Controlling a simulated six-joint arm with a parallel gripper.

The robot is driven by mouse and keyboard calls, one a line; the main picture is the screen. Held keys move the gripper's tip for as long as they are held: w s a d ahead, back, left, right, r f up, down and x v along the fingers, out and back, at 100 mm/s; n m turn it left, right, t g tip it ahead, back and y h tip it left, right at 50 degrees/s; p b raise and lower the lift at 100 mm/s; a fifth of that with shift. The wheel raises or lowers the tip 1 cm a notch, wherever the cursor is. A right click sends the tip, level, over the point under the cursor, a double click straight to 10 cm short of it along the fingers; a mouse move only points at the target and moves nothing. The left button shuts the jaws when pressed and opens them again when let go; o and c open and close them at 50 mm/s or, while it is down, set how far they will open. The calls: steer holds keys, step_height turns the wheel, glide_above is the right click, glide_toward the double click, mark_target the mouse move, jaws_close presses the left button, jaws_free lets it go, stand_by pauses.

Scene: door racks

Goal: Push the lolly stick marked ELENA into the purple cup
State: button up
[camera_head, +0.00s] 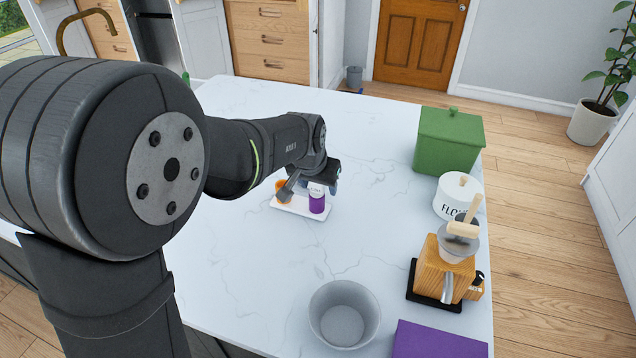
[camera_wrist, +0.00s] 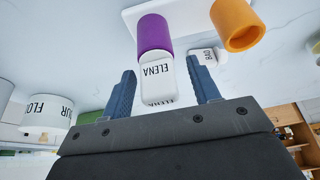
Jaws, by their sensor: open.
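The purple cup (camera_head: 317,204) stands on a white tray (camera_head: 289,207); it also shows in the wrist view (camera_wrist: 153,34). The white lolly stick marked ELENA (camera_wrist: 157,72) is lined up with the purple cup and meets its mouth. How deep it sits inside is hidden. In the head view its white top (camera_head: 316,188) shows above the cup. My gripper (camera_wrist: 162,72) is open, with one finger on each side of the stick and visible gaps between. An orange cup (camera_wrist: 238,24) is beside the purple one, with a white piece (camera_wrist: 204,56) lettered BAO near it.
A grey bowl (camera_head: 344,313) and a purple box (camera_head: 437,341) are at the counter's near side. A wooden grinder-like stand (camera_head: 444,267), a white flour jar (camera_head: 450,200) and a green lidded box (camera_head: 448,140) line the right edge. Counter between them and the tray is clear.

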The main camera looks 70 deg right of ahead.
steer(key=shift+r, duration=0.1)
steer(key=v, duration=1.7)
steer(key=shift+a, duration=0.15)
steer(key=x, duration=1.7)
